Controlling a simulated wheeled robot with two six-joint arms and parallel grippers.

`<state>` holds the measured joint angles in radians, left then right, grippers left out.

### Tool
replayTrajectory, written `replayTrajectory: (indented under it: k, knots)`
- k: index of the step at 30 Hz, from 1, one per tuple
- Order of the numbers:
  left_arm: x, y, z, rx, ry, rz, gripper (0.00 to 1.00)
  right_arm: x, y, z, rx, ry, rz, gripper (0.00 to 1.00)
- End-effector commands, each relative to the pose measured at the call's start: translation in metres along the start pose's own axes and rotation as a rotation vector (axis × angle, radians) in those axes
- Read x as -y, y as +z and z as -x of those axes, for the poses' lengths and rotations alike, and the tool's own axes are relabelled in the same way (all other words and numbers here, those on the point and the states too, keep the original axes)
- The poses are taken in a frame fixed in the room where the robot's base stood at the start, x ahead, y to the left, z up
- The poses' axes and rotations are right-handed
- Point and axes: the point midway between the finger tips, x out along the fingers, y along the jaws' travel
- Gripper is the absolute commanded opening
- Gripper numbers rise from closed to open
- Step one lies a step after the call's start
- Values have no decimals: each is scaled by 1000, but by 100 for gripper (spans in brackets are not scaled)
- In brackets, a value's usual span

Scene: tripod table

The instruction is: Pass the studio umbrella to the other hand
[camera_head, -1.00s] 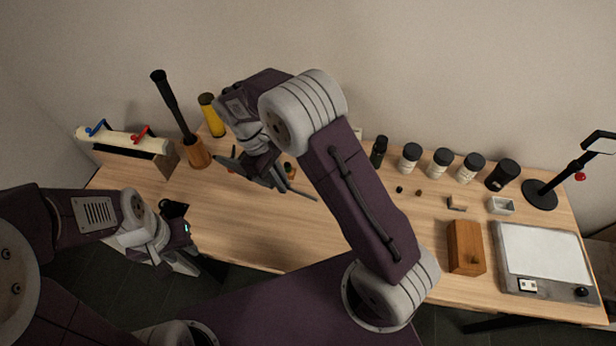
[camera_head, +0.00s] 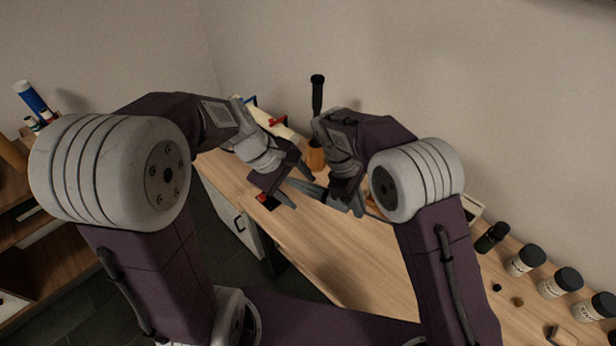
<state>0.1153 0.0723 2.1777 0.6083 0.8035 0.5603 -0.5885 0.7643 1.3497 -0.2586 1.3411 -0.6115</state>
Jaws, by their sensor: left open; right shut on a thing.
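The studio umbrella (camera_head: 312,190) appears as a slim, grey, folded shape lying nearly level between my two grippers. A thin shaft shows to the right of my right gripper. My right gripper (camera_head: 346,205) is shut on the umbrella and holds it above the table, hiding its middle. My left gripper (camera_head: 297,189) is open at the umbrella's left end, with its fingers on either side of that end in the picture. I cannot tell whether they touch it.
The wooden table (camera_head: 350,262) is clear below the grippers. A dark bottle (camera_head: 492,237) and several black-lidded jars (camera_head: 525,260) line the right side. A shelf (camera_head: 30,245) is far left.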

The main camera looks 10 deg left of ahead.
Motion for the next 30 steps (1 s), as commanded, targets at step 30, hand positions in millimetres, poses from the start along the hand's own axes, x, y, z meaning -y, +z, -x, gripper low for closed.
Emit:
replayTrajectory:
  k: [30]
  knots:
    - [-37, 11, -106, 56, 75, 154, 61, 0, 0, 0, 0, 0, -1, 0]
